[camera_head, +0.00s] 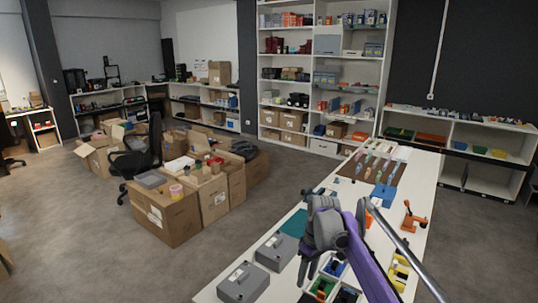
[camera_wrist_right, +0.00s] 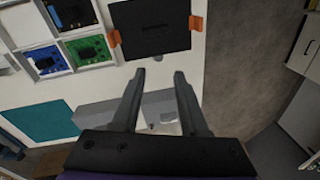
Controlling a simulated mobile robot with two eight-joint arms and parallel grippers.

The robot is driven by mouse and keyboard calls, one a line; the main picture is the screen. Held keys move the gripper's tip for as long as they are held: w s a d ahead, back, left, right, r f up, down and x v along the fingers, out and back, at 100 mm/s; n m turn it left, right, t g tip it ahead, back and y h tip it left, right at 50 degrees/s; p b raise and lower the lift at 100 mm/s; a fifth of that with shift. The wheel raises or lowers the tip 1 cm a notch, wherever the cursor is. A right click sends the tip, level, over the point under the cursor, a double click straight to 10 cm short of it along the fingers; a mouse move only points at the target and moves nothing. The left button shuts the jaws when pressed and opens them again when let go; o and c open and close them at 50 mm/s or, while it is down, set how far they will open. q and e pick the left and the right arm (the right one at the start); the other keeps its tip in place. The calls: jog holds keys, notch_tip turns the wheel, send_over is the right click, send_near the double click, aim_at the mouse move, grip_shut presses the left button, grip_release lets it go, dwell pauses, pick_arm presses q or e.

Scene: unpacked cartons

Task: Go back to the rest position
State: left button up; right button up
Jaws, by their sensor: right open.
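My right gripper (camera_head: 308,272) hangs over the long white table (camera_head: 415,190), at the end of my purple and grey arm. In the right wrist view the gripper (camera_wrist_right: 160,77) has its two dark fingers apart, with nothing between them. A dark flat box with orange clips (camera_wrist_right: 152,28) lies just beyond the fingertips. My left gripper is not in view.
Grey cases (camera_head: 243,284) and small coloured trays (camera_head: 322,288) are on the table near my gripper. A blue tray (camera_head: 383,194) and an orange tool (camera_head: 413,218) lie farther along. Cardboard cartons (camera_head: 165,215) stand left, with open floor between.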

jog(key=s+d+r+m+t, duration=0.1)
jog(key=s+d+m+t, duration=0.1)
jog(key=s, duration=0.7)
jog(key=s+d+r+m+t, duration=0.1)
jog(key=s+d+m+t, duration=0.15)
jog(key=s, duration=0.65)
jog(key=s+d+f+m+t, duration=0.1)
jog(key=s+f, duration=0.3)
jog(key=s, duration=0.3)
jog(key=s+d+f+m+h, duration=0.1)
jog(key=s+f+m, duration=0.1)
jog(key=s+f, duration=0.2)
jog(key=s, duration=0.3)
jog(key=shift+s+f+t+h, duration=0.2)
jog(key=shift+s+t+h, duration=0.05)
jog(key=shift+t+h, duration=0.1)
jog(key=shift+d+m, duration=0.1)
jog(key=shift+m, duration=0.15)
